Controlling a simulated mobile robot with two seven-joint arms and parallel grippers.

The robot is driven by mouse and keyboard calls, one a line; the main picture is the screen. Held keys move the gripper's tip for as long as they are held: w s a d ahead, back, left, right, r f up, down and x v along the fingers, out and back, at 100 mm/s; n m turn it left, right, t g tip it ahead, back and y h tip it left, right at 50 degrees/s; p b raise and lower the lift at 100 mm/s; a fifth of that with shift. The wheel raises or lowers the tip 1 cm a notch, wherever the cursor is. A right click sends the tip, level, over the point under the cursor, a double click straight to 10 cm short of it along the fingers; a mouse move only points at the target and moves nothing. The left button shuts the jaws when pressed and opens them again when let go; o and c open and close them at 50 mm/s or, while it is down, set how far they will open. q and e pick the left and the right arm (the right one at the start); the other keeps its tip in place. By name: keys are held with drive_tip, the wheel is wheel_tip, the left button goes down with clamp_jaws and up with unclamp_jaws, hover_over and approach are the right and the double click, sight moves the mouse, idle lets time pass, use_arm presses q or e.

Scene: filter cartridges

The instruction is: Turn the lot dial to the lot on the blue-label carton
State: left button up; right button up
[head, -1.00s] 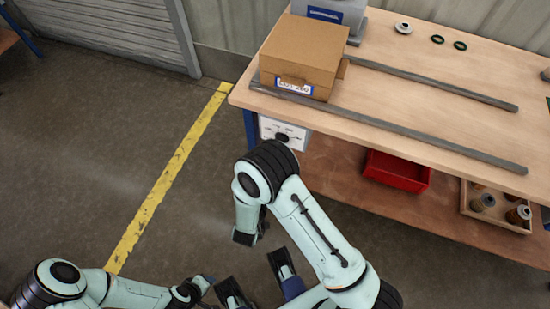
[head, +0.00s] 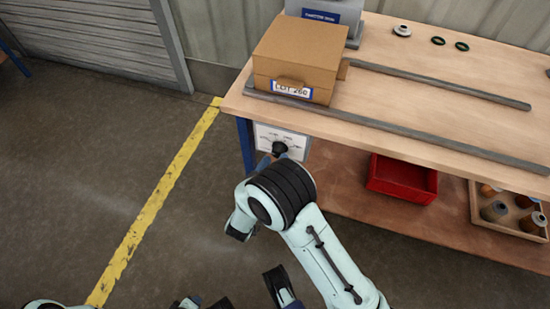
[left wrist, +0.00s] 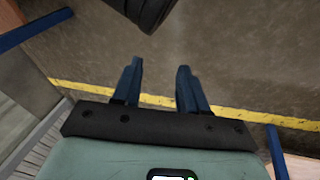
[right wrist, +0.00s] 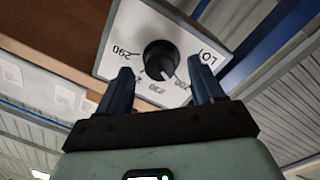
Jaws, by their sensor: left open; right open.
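The brown carton (head: 298,62) stands on the bench, with a blue-edged label (head: 292,89) on its front that appears to read LOT 260. The lot dial is a black knob (head: 279,148) on a white panel (head: 294,141) below the bench top. In the right wrist view the knob (right wrist: 161,58) has printed numbers around it, 290 among them; its light mark points down and slightly right. My right gripper (right wrist: 158,82) is open, its fingertips either side of the knob's lower part in that view; contact cannot be told. My left gripper (left wrist: 157,68) is open and empty above the floor.
Two grey rails (head: 400,125) lie along the bench top (head: 385,42). A red bin (head: 402,180) and a wooden tray (head: 476,208) with several cartridges sit on the lower shelf. A yellow floor line (head: 150,212) runs left of the bench; the floor there is clear.

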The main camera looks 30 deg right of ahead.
use_arm(q)
drive_tip(key=shift+s+f, duration=0.5)
drive_tip(key=shift+s, duration=0.1)
use_arm(e)
drive_tip(key=shift+x, duration=1.15)
drive_tip(key=c, duration=1.1)
drive_tip(key=shift+o, duration=0.2)
use_arm(q)
drive_tip(key=shift+w+r, duration=0.1)
drive_tip(key=shift+r, duration=0.05)
use_arm(e)
drive_tip(key=shift+a, duration=0.1)
